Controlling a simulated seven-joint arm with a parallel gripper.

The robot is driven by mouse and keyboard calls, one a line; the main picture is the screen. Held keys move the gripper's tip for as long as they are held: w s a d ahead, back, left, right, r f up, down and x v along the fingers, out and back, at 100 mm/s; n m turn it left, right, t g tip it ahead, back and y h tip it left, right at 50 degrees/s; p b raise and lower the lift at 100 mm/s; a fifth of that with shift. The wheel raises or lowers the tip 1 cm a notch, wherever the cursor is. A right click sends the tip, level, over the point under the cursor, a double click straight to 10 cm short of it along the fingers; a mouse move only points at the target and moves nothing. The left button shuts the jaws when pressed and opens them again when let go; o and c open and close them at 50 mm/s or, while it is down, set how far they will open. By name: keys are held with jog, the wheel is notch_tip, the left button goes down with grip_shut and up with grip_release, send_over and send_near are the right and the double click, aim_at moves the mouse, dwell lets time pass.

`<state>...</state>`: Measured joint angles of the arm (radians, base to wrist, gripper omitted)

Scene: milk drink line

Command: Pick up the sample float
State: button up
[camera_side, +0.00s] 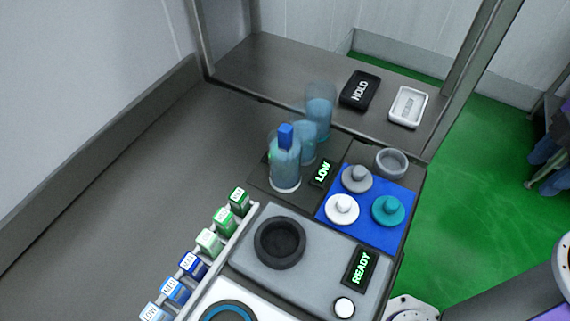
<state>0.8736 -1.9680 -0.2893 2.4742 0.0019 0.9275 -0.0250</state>
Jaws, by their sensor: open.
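No part is labelled as the sample float, and I cannot tell for certain which one it is. Three knobbed discs stand on a blue mat (371,235): a grey one (357,180), a white one (342,210) and a teal one (388,211). To their left, a clear cylinder (286,172) with a blue block (286,137) at its top stands on a dark plate. Two more clear bluish cylinders (304,141) (320,110) stand behind it. My gripper is out of view, so nothing is seen held.
A black ring (279,243) sits on a grey unit with a READY display (361,268). A LOW display (322,172) stands by the cylinders. A grey cup (391,162), black HOLD tray (360,91) and white tray (408,106) lie behind. Several labelled cartons (209,242) line the left. The left counter is bare.

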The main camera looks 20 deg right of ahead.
jog(key=w+a+r+n, duration=0.45)
jog(key=w+a, duration=0.25)
jog(key=a, duration=0.5)
jog(key=w+a+r+n, duration=0.45)
jog(key=w+a, duration=0.35)
jog(key=a, duration=0.3)
jog(key=w+a+r+n, duration=0.45)
jog(key=w+a, duration=0.25)
jog(key=a, duration=0.5)
send_over(285, 127)
jog(key=shift+n, duration=0.35)
jog(key=f, duration=1.2)
jog(key=shift+s+d, duration=0.25)
jog(key=shift+d, duration=0.05)
jog(key=shift+w+a+f, duration=0.1)
jog(key=shift+a+f, duration=0.05)
jog(key=shift+f, duration=1.3)
jog(key=shift+w+a+f, duration=0.1)
jog(key=shift+a+f, duration=0.05)
jog(key=shift+f, duration=1.3)
grip_shut()
